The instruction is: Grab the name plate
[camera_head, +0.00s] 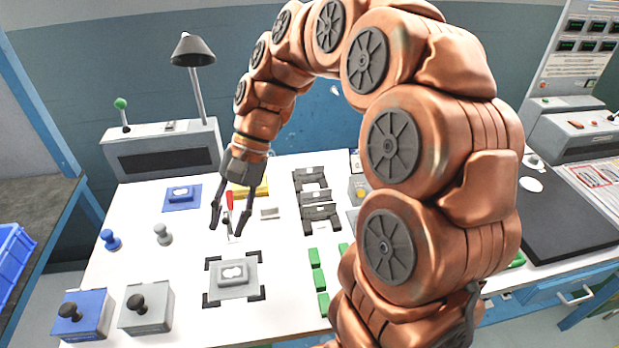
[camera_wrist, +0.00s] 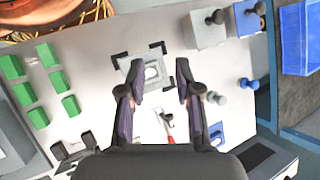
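A small pale beige plate (camera_head: 269,212), which looks like the name plate, lies flat on the white bench top in the head view. It is to the right of my gripper (camera_head: 226,226) and apart from it. I cannot make this plate out in the wrist view; a finger or the gripper body may hide it. My gripper points down above the bench with its fingers spread. In the wrist view my gripper (camera_wrist: 160,78) is open, with nothing held between the fingertips.
A red-handled tool (camera_head: 229,201) lies by the fingers. A grey block (camera_head: 232,291) sits inside black corner marks in front. A yellow block (camera_head: 262,188), black brackets (camera_head: 320,213) and green blocks (camera_head: 317,279) are nearby. A lamp (camera_head: 192,52) stands behind. Bare bench shows between them.

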